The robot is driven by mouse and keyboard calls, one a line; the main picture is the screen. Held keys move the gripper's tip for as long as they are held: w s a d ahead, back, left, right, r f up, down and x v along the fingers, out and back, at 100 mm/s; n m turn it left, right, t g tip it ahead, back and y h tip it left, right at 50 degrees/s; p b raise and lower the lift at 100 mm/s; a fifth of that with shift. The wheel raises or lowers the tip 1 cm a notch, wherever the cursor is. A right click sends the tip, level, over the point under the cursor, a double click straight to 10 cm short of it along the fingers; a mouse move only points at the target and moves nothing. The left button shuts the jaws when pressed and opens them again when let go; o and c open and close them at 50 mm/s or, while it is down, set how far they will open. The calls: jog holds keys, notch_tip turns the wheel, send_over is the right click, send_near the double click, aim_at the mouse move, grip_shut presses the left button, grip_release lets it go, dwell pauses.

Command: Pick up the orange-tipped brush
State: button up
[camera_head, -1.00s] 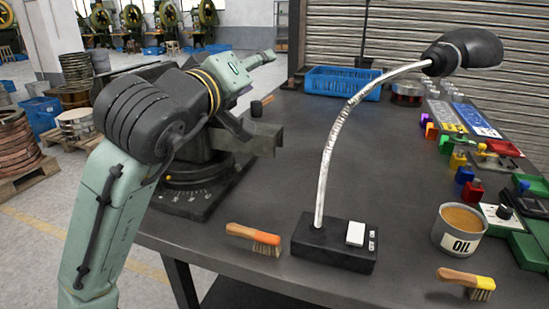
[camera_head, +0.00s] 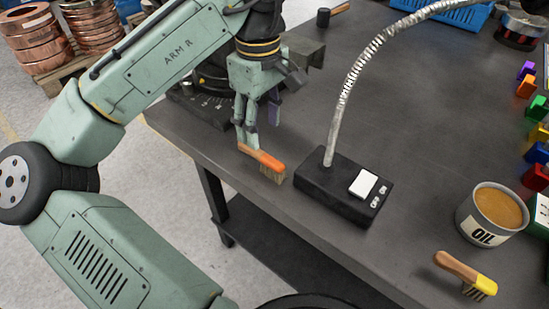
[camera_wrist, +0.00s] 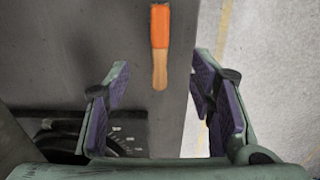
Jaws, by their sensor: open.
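The orange-tipped brush (camera_head: 262,159) lies on the dark table near its front-left edge, bristles down, left of the lamp base. In the wrist view the orange-tipped brush (camera_wrist: 160,45) points its bare wooden handle end toward me. Its orange part is farther off. My gripper (camera_head: 246,135) is over the handle end in the head view. In the wrist view my gripper (camera_wrist: 162,78) is open and empty, its purple-padded fingers on either side of the handle's line. The handle end appears near the fingertips; I cannot tell the height gap. The bristles are hidden in the wrist view.
The black lamp base (camera_head: 343,187) stands just right of the brush. A yellow-tipped brush (camera_head: 466,274) and an oil can (camera_head: 491,215) are at the right. A vise-like grey fixture (camera_head: 303,50) is behind my gripper. The table's edge (camera_wrist: 190,105) runs close beside the brush.

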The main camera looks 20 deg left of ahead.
aim_at(265, 156)
notch_tip(265, 156, down, 4)
jog(key=shift+r, duration=0.1)
jog(key=f, duration=0.3)
jog(key=f+p, duration=0.1)
jog(key=f, duration=0.1)
jog(key=shift+s+d+f, duration=0.15)
jog(key=shift+d+f, duration=0.15)
jog(key=shift+f, duration=0.05)
grip_shut()
dwell(0.4)
